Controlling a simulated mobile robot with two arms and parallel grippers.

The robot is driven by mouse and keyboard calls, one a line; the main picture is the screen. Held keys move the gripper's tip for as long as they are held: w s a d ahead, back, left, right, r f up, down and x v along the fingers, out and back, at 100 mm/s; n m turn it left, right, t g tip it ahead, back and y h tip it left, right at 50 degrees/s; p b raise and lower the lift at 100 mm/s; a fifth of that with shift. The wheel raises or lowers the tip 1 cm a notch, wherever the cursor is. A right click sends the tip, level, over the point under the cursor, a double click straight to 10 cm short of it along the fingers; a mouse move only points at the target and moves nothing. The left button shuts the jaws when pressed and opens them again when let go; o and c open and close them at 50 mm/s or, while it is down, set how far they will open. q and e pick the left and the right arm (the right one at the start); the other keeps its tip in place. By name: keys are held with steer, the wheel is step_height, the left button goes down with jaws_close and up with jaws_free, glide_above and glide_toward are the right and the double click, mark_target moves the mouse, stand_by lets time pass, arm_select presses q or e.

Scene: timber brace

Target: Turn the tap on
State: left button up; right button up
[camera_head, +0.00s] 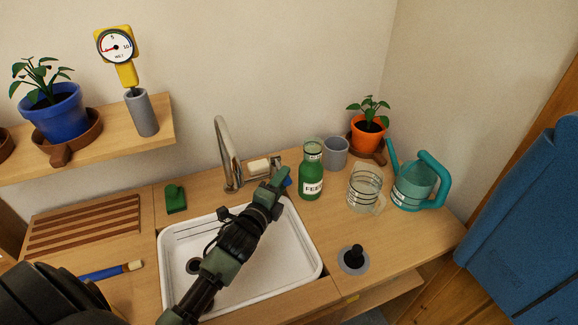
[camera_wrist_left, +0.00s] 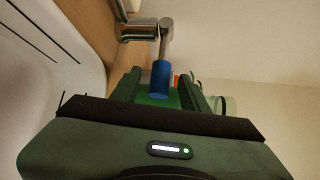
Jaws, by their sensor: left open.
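The chrome tap (camera_head: 228,155) stands behind the white sink (camera_head: 310,262), its spout curving upward. A lever with a blue grip (camera_head: 288,182) shows beside my left gripper (camera_head: 274,183). In the left wrist view the blue grip (camera_wrist_left: 161,78) hangs on a metal rod from a chrome fitting (camera_wrist_left: 140,29). It appears in line with the gap between my open left fingers. I cannot tell whether they touch it. My left arm reaches over the sink from the lower left. My right gripper is not in view.
A green bottle (camera_head: 311,182) stands close right of my left gripper. A grey cup (camera_head: 335,153), glass jug (camera_head: 365,190) and teal watering can (camera_head: 413,185) are further right. A green sponge (camera_head: 175,198) lies left of the tap. A black knob (camera_head: 353,257) stands at front right.

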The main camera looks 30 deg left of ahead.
arm_select(q)
steer(key=w, duration=0.5)
steer(key=shift+w+a+f, duration=0.1)
steer(key=shift+w+f, duration=0.25)
steer(key=shift+f, duration=0.05)
jaws_close()
stand_by(1.0)
